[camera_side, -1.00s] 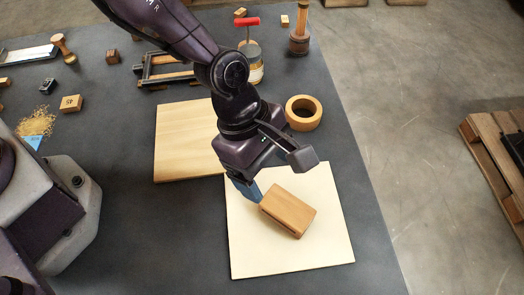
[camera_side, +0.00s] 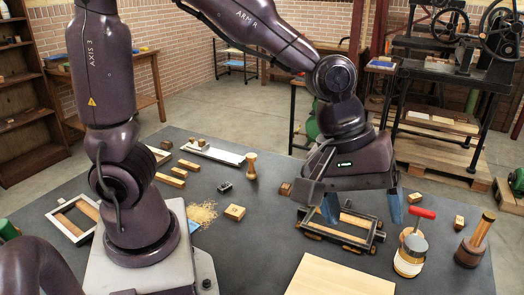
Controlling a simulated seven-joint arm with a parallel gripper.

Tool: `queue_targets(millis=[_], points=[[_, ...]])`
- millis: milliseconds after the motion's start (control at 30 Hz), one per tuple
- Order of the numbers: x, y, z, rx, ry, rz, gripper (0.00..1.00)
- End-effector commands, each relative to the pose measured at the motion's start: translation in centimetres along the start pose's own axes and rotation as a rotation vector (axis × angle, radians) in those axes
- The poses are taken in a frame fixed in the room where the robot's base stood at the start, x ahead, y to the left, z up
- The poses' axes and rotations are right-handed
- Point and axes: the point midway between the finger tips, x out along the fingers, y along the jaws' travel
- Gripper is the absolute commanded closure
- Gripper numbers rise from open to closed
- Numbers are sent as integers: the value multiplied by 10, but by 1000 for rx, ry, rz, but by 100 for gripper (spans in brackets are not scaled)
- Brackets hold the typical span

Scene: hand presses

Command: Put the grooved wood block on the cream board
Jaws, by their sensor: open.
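My gripper (camera_side: 363,208) is open, with its two blue-tipped fingers apart and nothing seen between them. In the earlier frame the tan block lay on the cream board beside my gripper's finger.
A pale wood board (camera_side: 340,278) lies at the bottom edge. The dark frame (camera_side: 340,228), a jar with a red-handled tool (camera_side: 410,250) and a wooden-handled tool (camera_side: 475,240) stand around my gripper. Shavings (camera_side: 203,214) and small blocks lie left on the dark table.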

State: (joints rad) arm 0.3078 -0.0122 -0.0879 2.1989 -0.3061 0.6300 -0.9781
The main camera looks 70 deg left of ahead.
Motion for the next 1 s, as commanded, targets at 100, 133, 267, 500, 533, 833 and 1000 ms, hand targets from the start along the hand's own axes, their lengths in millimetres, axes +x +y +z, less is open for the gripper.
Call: queue_targets(millis=[100,133,267,500,533,833,1000], points=[[-56,-38,-23,258,116,7,22],[-67,-48,-27,323,145,0,22],[-106,-93,-36,572,248,-58,22],[-135,-143,-36,829,339,-165,22],[-136,-145,-36,842,341,-171,22],[-137,-148,-36,866,345,-181,22],[-137,-148,-36,865,345,-180,22]])
